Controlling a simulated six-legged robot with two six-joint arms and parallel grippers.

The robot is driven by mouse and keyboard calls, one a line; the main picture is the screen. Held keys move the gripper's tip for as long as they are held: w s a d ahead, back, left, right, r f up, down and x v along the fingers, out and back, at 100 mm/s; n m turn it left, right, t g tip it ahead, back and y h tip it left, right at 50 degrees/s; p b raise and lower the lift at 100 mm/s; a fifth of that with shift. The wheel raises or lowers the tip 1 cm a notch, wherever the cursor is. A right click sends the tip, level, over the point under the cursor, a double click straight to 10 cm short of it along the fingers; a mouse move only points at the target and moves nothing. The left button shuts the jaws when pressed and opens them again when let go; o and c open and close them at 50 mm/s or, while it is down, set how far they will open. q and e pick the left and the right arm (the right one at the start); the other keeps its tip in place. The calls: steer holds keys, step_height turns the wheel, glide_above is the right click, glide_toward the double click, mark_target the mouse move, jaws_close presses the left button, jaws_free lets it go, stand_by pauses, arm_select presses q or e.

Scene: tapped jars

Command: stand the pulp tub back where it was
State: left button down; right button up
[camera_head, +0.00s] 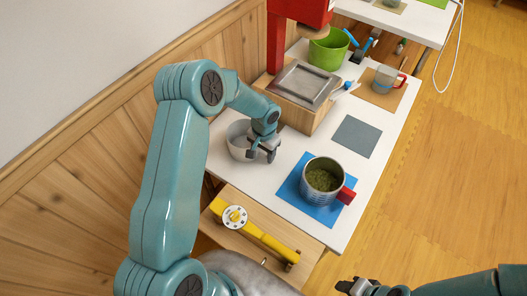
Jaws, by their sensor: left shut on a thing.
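A white-grey round tub (236,138) is upright at the left side of the white table, near the wooden wall. My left gripper (262,155) is shut on its right rim and hides part of it. I cannot tell whether its base touches the table. The tub's inside looks pale, and no pulp shows clearly. My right gripper (357,287) is at the bottom edge, partly cut off, away from the table; its jaw opening is unclear.
A metal mug (318,195) with green contents and a red handle stands on a blue mat (289,188). A grey mat (357,137) is bare. A wooden box (300,116), green bucket (328,52) and clear cup (384,80) stand behind. A yellow tool (262,238) lies on the lower shelf.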

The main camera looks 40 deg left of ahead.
arm_select(q)
steer(key=shift+c, duration=1.6)
jaws_free()
steer(key=shift+r, duration=0.15)
steer(key=shift+d+r+p, duration=0.1)
steer(key=shift+r+p, duration=2.2)
steer(key=shift+r, duration=1.5)
step_height(320, 180, up, 16)
steer(key=shift+r+p, duration=0.2)
steer(key=shift+p, duration=0.15)
steer(key=shift+d, duration=0.1)
